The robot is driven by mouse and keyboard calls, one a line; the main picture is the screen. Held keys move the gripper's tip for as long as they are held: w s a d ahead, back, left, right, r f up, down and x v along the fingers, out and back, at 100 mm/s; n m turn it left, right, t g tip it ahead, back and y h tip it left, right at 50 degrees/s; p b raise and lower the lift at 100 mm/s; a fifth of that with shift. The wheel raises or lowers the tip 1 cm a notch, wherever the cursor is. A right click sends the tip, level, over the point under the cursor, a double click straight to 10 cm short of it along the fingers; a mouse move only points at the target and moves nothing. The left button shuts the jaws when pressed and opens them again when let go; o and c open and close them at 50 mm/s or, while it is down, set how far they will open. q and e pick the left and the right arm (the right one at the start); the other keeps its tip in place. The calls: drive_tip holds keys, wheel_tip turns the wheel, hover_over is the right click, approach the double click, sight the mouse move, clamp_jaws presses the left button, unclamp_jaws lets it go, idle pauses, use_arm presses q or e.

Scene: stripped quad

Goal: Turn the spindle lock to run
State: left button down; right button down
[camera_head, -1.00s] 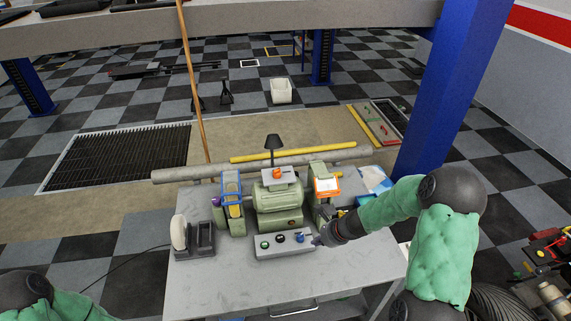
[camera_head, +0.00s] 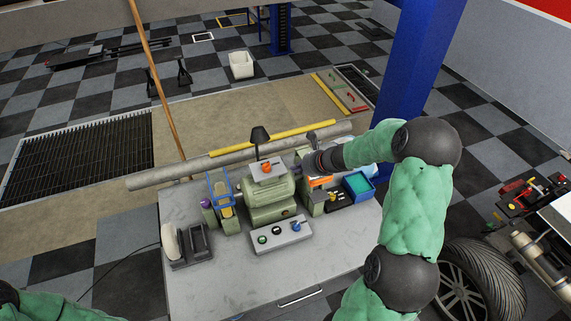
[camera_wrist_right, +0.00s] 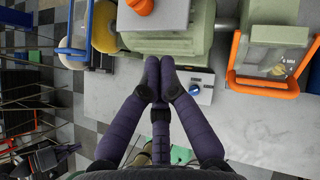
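A green bench grinder (camera_head: 268,200) stands on the grey workbench. On top of it a small grey box carries an orange knob (camera_head: 266,169), which also shows at the top of the right wrist view (camera_wrist_right: 140,5). In front, a grey control box (camera_head: 282,238) has a blue knob (camera_head: 297,226), also in the right wrist view (camera_wrist_right: 195,90). I cannot tell which knob is the spindle lock; its markings are unreadable. My right gripper (camera_wrist_right: 159,80) has its fingers together, with nothing seen between them.
Grinder guards flank the motor, blue-framed (camera_head: 221,192) on the left and orange on the right (camera_wrist_right: 268,85). A blue tray (camera_head: 358,184) sits at the bench's back right, a dark holder (camera_head: 190,245) at its left. The bench front (camera_head: 240,285) is clear.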

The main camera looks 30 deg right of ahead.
approach(276, 173)
drive_tip(key=d+x, duration=0.1)
drive_tip(key=x, duration=0.3)
drive_tip(key=w, duration=0.1)
drive_tip(key=w+a, duration=0.1)
drive_tip(key=w, duration=0.1)
drive_tip(key=shift+a+f, duration=0.15)
drive_tip(key=shift+a, duration=0.1)
drive_tip(key=shift+w+a+p, duration=0.2)
drive_tip(key=shift+w+p, duration=0.2)
drive_tip(key=shift+w, duration=0.2)
